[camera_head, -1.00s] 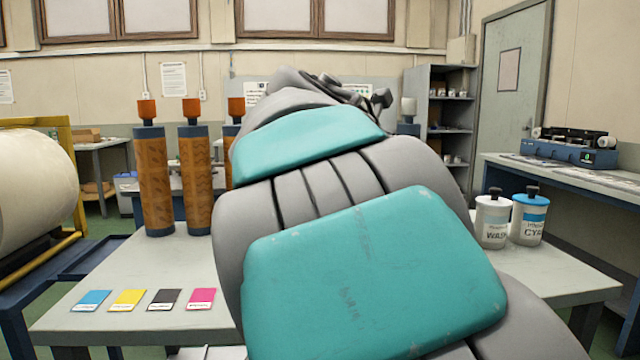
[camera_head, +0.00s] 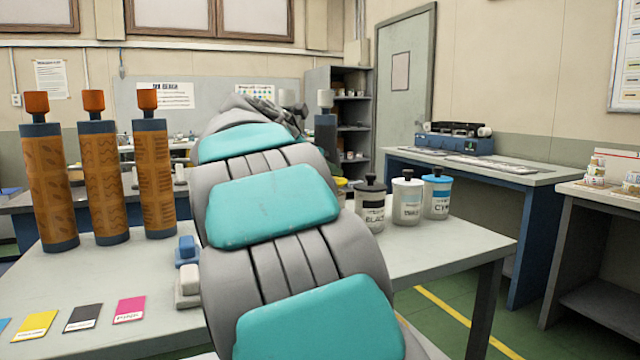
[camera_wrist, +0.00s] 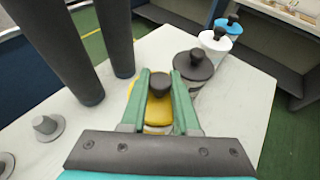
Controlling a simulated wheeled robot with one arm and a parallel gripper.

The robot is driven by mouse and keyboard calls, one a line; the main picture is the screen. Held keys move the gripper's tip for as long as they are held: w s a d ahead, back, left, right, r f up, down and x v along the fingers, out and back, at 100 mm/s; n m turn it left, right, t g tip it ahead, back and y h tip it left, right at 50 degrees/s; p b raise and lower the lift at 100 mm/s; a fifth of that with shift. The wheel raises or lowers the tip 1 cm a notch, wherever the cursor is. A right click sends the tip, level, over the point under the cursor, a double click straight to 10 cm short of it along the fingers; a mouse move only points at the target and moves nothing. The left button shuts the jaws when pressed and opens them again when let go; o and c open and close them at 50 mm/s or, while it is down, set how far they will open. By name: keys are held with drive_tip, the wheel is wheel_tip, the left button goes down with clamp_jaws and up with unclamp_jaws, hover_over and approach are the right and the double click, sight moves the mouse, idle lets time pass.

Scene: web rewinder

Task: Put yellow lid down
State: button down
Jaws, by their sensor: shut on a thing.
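In the wrist view the yellow lid (camera_wrist: 157,111) with its dark knob sits between the green fingers of my gripper (camera_wrist: 159,90), which is shut on the knob. A pale, yellow-marked surface shows just below the lid, but I cannot tell whether the lid touches it. In the head view my arm hides the gripper. A small yellow edge (camera_head: 341,183) shows beside my arm, left of the black-lidded jar (camera_head: 370,205).
A white-lidded jar (camera_head: 407,197) and a blue-lidded jar (camera_head: 437,194) stand right of the black one. Tall brown rollers (camera_head: 103,180) stand on the left of the grey table (camera_head: 440,249). Coloured cards lie at its front left. A grey knobbed piece (camera_wrist: 47,127) is left of my gripper.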

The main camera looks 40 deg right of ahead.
drive_tip(key=shift+f, duration=0.1)
drive_tip(key=shift+f+p, duration=0.45)
drive_tip(key=shift+f, duration=0.1)
drive_tip(key=c, duration=0.7)
unclamp_jaws()
drive_tip(key=shift+o, duration=0.2)
